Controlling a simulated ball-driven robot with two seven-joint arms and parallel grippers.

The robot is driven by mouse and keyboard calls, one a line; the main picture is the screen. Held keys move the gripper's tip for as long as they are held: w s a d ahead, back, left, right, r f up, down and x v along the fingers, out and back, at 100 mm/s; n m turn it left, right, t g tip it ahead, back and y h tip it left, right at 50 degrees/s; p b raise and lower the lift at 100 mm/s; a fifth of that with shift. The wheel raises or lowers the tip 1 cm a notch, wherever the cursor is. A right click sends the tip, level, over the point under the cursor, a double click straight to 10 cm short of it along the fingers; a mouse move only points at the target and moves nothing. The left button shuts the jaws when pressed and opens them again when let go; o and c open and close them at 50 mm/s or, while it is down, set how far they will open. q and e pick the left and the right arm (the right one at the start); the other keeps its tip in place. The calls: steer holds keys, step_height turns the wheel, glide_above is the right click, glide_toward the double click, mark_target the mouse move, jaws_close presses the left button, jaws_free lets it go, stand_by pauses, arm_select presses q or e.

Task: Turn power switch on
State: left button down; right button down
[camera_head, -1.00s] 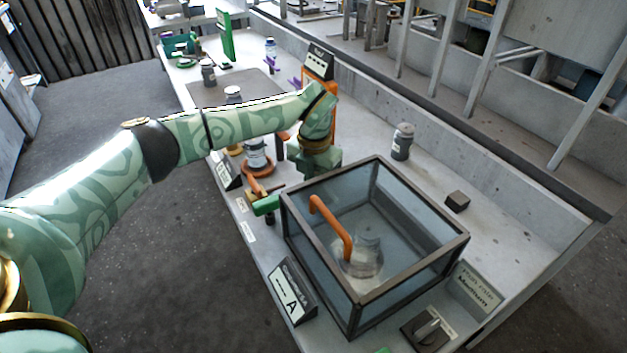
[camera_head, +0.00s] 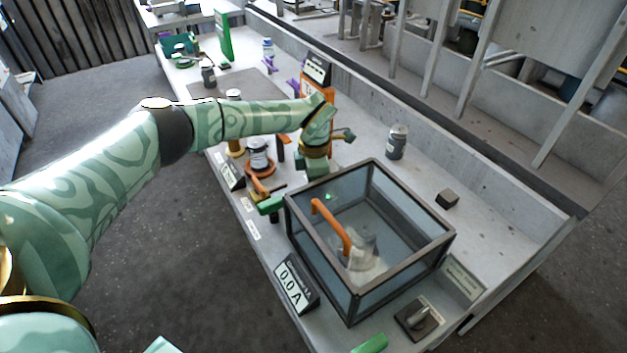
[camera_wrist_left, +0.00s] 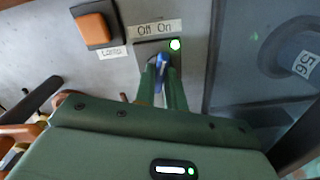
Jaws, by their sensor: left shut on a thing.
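The power switch shows in the left wrist view as a dark plate (camera_wrist_left: 145,47) below a label reading Off and On. My right gripper is not in view.
A display (camera_head: 293,284) reads 0.0 A at the front edge. An orange button (camera_wrist_left: 94,25) sits left of the switch. A dark block (camera_head: 447,198) lies right.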

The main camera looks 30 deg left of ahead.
arm_select(q)
steer(key=shift+r+m, duration=0.1)
steer(key=shift+m, duration=0.8)
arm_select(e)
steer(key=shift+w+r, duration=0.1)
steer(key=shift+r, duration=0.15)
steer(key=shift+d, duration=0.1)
arm_select(q)
steer(key=c, duration=1.5)
jaws_free()
steer(key=shift+o, duration=0.2)
